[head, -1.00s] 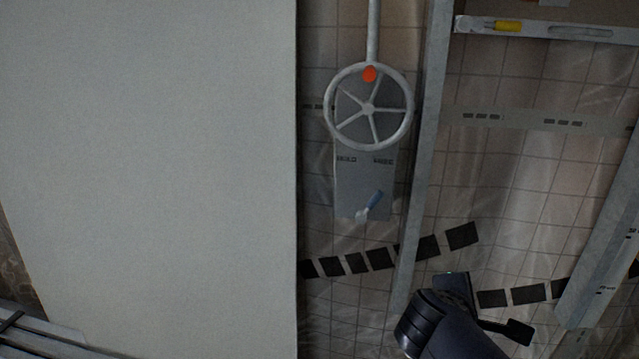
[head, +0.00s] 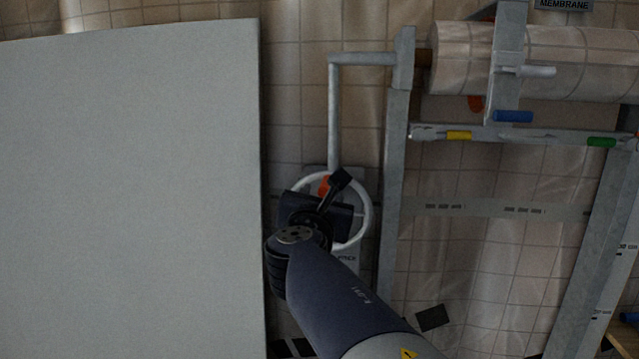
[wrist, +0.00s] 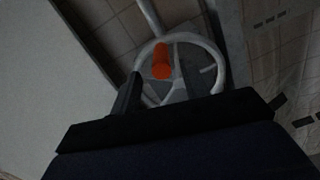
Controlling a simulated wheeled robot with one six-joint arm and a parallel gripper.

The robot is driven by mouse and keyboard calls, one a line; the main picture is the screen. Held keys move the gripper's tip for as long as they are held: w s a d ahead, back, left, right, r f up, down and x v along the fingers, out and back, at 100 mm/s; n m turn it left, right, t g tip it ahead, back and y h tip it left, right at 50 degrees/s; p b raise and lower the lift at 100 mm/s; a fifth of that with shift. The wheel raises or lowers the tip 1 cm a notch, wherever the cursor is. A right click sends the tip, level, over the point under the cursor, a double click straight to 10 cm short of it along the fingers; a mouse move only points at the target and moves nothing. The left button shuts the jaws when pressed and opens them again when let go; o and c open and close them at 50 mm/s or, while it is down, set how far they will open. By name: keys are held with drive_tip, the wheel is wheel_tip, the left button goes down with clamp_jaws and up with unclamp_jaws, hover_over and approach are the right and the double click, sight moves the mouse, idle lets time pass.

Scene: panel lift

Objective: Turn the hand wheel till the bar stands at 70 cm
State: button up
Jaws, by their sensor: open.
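The hand wheel (head: 368,212) is a pale spoked ring at the lower end of a grey rod, partly hidden behind my gripper in the head view. Its orange knob (head: 323,186) shows at the upper left of the rim. In the wrist view the knob (wrist: 161,62) stands out towards the camera, with the wheel rim (wrist: 218,62) around it. My gripper (head: 318,200) is open in front of the wheel, and nothing shows in its grasp. A grey crossbar (head: 530,136) with yellow and green parts spans the frame at right. Its height cannot be read.
A large pale panel (head: 130,190) fills the left side, close beside the wheel. A grey upright (head: 396,190) stands just right of the wheel. A slanted post (head: 612,240) with small marks is at far right. A wrapped roll (head: 580,65) lies across the top right.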

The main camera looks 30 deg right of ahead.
sight(326, 185)
drive_tip(key=x, duration=0.6)
drive_tip(key=shift+w+d, duration=0.2)
drive_tip(key=shift+d, duration=0.05)
clamp_jaws()
idle(0.4)
